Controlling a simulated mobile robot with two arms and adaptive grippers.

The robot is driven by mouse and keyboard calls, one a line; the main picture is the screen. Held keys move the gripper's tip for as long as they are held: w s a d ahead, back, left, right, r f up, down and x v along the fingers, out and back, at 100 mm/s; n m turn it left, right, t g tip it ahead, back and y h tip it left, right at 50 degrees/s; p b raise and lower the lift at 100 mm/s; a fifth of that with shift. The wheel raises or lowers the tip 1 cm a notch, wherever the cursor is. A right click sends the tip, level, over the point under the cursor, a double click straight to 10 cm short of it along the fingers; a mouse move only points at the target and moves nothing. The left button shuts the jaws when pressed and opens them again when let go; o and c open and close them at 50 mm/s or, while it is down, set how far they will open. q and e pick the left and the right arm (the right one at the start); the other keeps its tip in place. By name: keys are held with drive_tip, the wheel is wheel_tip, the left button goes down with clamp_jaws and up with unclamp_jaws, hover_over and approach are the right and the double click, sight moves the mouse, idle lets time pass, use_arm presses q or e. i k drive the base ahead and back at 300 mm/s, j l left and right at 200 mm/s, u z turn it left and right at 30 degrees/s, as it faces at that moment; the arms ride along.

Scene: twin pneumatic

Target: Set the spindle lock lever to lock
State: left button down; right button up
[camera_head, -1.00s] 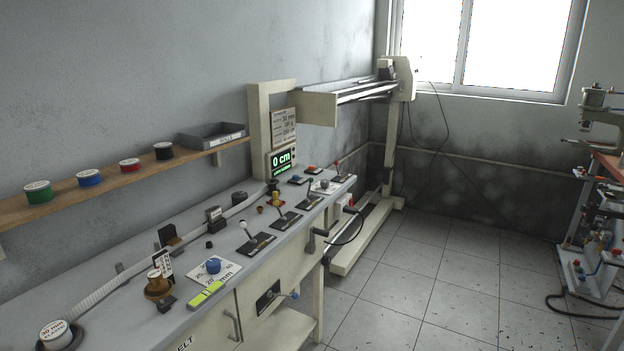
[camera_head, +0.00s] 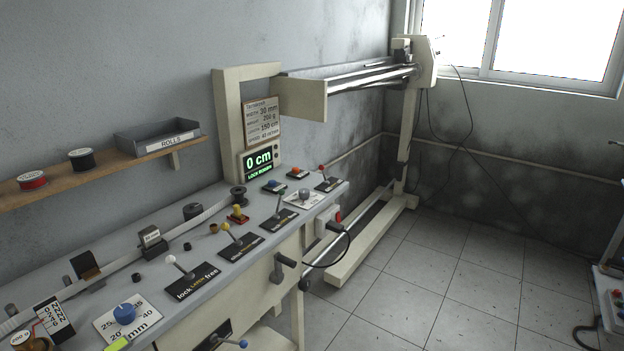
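A lever with a white knob (camera_head: 171,259) rises from a black plate (camera_head: 196,282) on the grey bench top. The plate reads "lock" at its left end and "free" at its right; the small yellow word between is hard to read. The lever leans up and left from its base. Neither of my grippers shows.
A dial with a blue knob (camera_head: 124,313) is at the near left. The tiled floor (camera_head: 440,290) right of the bench is clear.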

sight(281, 191)
drive_tip(key=i+l, duration=0.4)
drive_tip(key=i+l+u, duration=0.1)
drive_tip(key=i+l, duration=0.3)
drive_tip(key=l, duration=0.15)
drive_tip(key=i+l, duration=0.4)
drive_tip(key=i+l+u, duration=0.15)
drive_tip(key=i+l, duration=0.25)
drive_tip(key=l, duration=0.2)
